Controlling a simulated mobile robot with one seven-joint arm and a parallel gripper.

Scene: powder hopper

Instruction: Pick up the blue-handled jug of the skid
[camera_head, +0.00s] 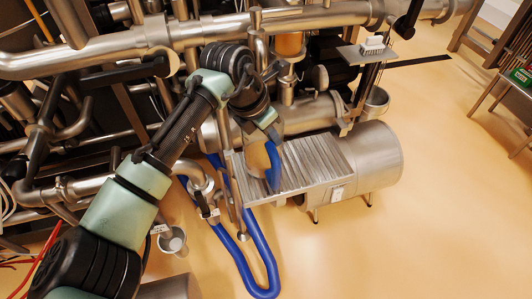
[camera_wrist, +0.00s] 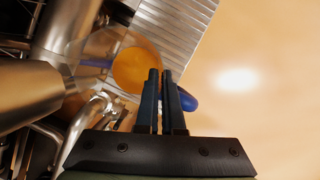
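The jug (camera_head: 258,163) stands on the slatted metal shelf, partly behind its blue handle (camera_head: 273,166). In the wrist view the jug (camera_wrist: 103,48) looks clear-walled, with an orange-yellow round area (camera_wrist: 138,70) inside. The blue handle (camera_wrist: 188,101) shows just right of my fingers, and part of it is hidden behind them. My gripper (camera_wrist: 160,72) has its two dark fingers close together, with a narrow gap between them. The fingers overlap the jug's handle side. In the head view my gripper (camera_head: 268,128) is right above the handle. Whether it grips the handle is unclear.
The slatted shelf (camera_head: 315,160) sits beside a large steel cylinder (camera_head: 378,160). Steel pipes (camera_head: 110,45) crowd the left. A blue hose (camera_head: 262,255) loops on the floor below. A small raised shelf (camera_head: 362,54) holds a brush (camera_head: 373,45). The right floor is mostly open.

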